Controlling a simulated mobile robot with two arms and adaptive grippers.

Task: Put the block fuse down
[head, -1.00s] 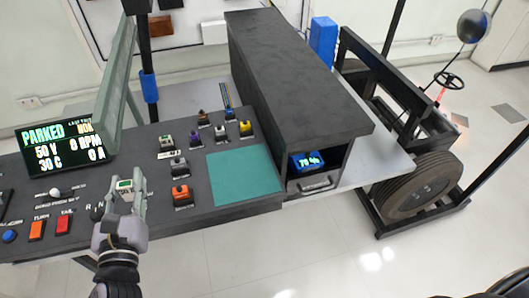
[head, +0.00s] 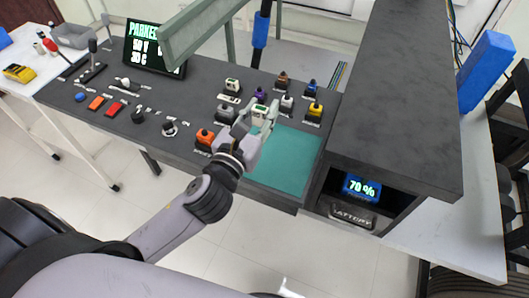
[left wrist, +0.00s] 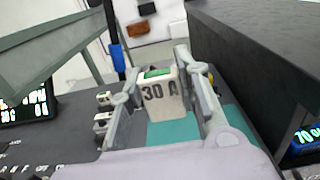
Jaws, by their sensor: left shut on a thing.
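The block fuse (left wrist: 160,93) is a white block with a green top and "30 A" on its face. It is upright between the two fingers of my left gripper (left wrist: 160,95), which is shut on it. In the head view my left gripper (head: 258,120) holds the fuse (head: 261,112) over the back left part of the teal mat (head: 290,165). I cannot tell how high it is above the panel. My right gripper is not in view.
Several coloured fuses and knobs, such as an orange one (head: 205,138) and a yellow one (head: 315,110), stand around the mat. A dark housing (head: 405,100) with a battery display (head: 361,187) rises to the right. A green beam (head: 205,30) hangs at the back. The mat is clear.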

